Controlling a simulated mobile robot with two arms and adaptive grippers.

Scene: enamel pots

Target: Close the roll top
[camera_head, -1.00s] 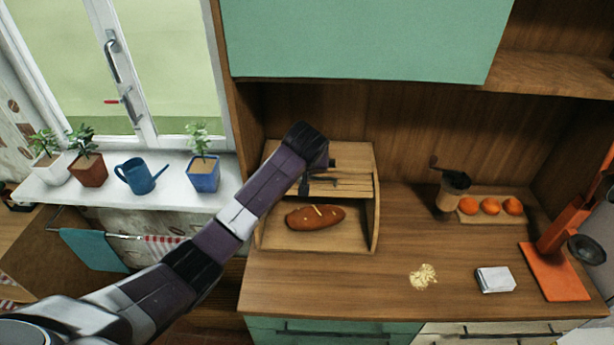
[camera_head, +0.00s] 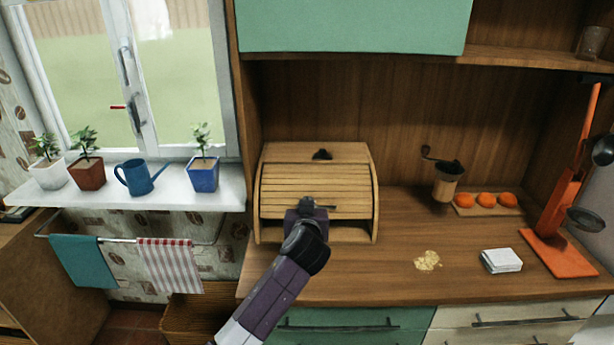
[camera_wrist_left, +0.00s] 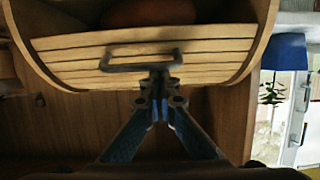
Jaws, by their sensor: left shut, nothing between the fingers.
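The wooden bread box (camera_head: 377,205) stands on the left of the counter. Its slatted roll top (camera_head: 290,185) is most of the way down, with a dark gap at the bottom front. My left gripper (camera_head: 308,204) is at the front of the roll top, shut and empty. In the left wrist view, the roll top (camera_wrist_left: 215,50) fills the upper part, and the gripper tips (camera_wrist_left: 159,74) are at its dark bar handle (camera_wrist_left: 135,52), seemingly touching it. Part of the brown loaf (camera_wrist_left: 150,12) shows beyond the slats' edge. My right gripper is not in view.
A coffee grinder (camera_head: 447,182) and oranges on a board (camera_head: 463,209) stand to the right. Crumbs (camera_head: 427,260), a white block (camera_head: 501,260) and an orange stand (camera_head: 560,255) are on the counter.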

